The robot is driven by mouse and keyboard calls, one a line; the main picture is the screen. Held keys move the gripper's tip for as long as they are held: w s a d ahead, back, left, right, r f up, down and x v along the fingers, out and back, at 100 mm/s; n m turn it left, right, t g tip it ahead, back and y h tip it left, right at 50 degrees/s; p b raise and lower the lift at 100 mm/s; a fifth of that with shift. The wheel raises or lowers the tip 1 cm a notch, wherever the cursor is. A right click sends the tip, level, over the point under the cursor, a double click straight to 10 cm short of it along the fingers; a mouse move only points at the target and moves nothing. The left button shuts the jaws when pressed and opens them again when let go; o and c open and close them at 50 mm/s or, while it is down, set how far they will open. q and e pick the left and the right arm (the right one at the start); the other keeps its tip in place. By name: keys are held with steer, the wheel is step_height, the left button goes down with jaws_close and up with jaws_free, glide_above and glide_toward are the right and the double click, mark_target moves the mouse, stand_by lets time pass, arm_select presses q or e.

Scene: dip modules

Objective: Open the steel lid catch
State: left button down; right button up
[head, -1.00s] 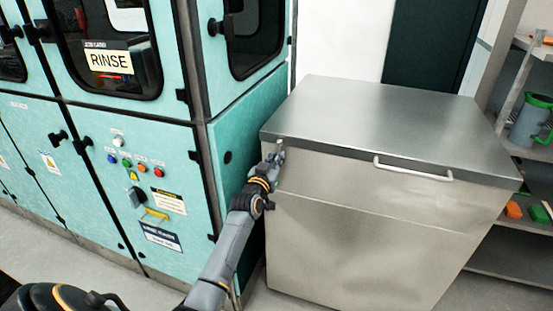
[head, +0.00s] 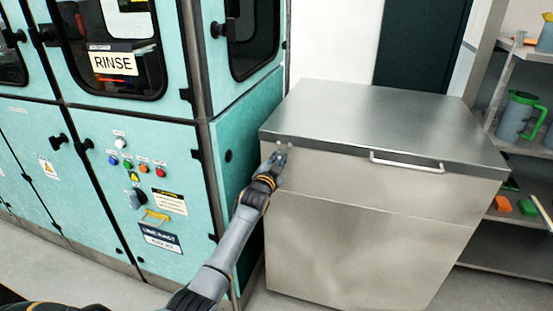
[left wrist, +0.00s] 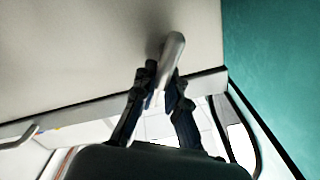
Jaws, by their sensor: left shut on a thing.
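The steel lid catch (left wrist: 173,48) is a small rounded metal lever on the front of a steel chest (head: 355,235), near its left edge just under the lid (head: 385,110). The lid lies flat and closed. My left gripper (head: 281,153) reaches the catch from the lower left and hides most of it in the head view. In the left wrist view, the two dark fingers of my left gripper (left wrist: 160,88) are shut on the lever from both sides. The lever's rounded end sticks out beyond the fingertips. My right gripper is not in view.
A bar handle (head: 407,165) runs along the lid's front edge. A teal rinse machine (head: 90,215) stands close on the left of the chest, near my left arm. Shelves (head: 500,240) with a green-handled jug (head: 515,118) stand on the right.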

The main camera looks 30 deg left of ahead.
arm_select(q)
steer(key=m, duration=0.2)
steer(key=shift+d+f+m, duration=0.2)
steer(key=shift+f+m, duration=0.05)
steer(key=shift+m, duration=0.15)
steer(key=shift+w+d+f+m+b, duration=0.1)
steer(key=shift+f+m+b, duration=0.15)
steer(key=shift+m, duration=0.8)
steer(key=shift+s+d+f+m+b, duration=0.1)
steer(key=shift+m+b, duration=0.3)
steer(key=shift+m, duration=0.6)
steer(key=shift+w+d+f+m+b, duration=0.1)
steer(key=shift+f+m+b, duration=0.15)
steer(key=shift+m, duration=0.8)
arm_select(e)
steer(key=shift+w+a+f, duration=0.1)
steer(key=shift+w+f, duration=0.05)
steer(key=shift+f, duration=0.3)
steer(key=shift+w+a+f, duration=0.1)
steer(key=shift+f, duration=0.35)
arm_select(q)
steer(key=c, duration=1.4)
jaws_free()
steer(key=shift+o, duration=0.2)
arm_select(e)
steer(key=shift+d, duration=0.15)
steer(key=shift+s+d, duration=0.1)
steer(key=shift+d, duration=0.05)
